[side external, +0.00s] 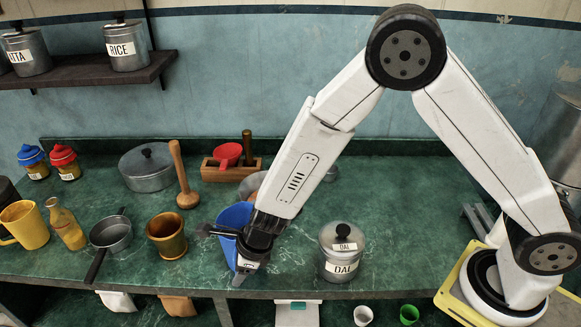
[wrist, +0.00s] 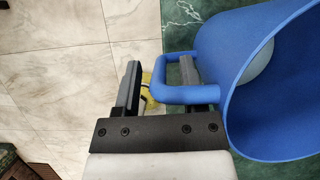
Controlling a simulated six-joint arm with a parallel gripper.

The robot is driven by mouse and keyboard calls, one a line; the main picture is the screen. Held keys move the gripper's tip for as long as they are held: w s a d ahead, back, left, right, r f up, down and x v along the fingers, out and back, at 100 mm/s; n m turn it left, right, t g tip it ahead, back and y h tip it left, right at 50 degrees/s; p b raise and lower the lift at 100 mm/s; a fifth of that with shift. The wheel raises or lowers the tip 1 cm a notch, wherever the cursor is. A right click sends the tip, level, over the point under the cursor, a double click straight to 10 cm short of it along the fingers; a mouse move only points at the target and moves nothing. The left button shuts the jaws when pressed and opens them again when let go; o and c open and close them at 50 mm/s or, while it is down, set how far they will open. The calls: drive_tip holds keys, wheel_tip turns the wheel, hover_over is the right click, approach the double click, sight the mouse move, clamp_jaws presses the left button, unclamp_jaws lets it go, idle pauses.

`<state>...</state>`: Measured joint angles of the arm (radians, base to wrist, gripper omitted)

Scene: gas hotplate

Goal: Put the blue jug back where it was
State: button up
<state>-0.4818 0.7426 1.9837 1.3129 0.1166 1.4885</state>
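The blue jug (side external: 232,217) is at the front edge of the green counter, partly hidden behind my arm in the side view. In the wrist view the jug (wrist: 212,48) is at the right, with its wide mouth and its handle (wrist: 157,78) showing. My gripper (side external: 243,265) is low at the jug's front side. In the wrist view my gripper (wrist: 160,64) is open around the handle's outer bar. One finger is inside the handle loop and the other is outside, with a gap to the bar. Whether the jug's base rests on the counter is hidden.
A dal tin (side external: 341,250) stands to the right of the jug. A brass mortar (side external: 167,236) and a saucepan (side external: 110,233) are to the left. A wooden rack with a red scoop (side external: 227,155) is behind.

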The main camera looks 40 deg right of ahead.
drive_tip(key=shift+r, duration=0.15)
drive_tip(key=v, duration=1.2)
idle(0.7)
idle(0.6)
drive_tip(key=shift+s+d+r+n+g+h, duration=0.2)
drive_tip(key=shift+s+d+n+h, duration=0.8)
drive_tip(key=shift+d+n, duration=2.9)
drive_tip(key=shift+s+d+r+n+g+h, duration=0.15)
drive_tip(key=shift+s+d+n, duration=2.25)
drive_tip(key=shift+n, duration=2.5)
drive_tip(key=shift+s+d+r+n+g+h, duration=0.15)
drive_tip(key=shift+s+d+n+h, duration=0.6)
drive_tip(key=shift+d+n, duration=3.35)
drive_tip(key=shift+s+a+n+y, duration=0.2)
drive_tip(key=shift+a+n+y, duration=0.1)
drive_tip(key=shift+a, duration=0.05)
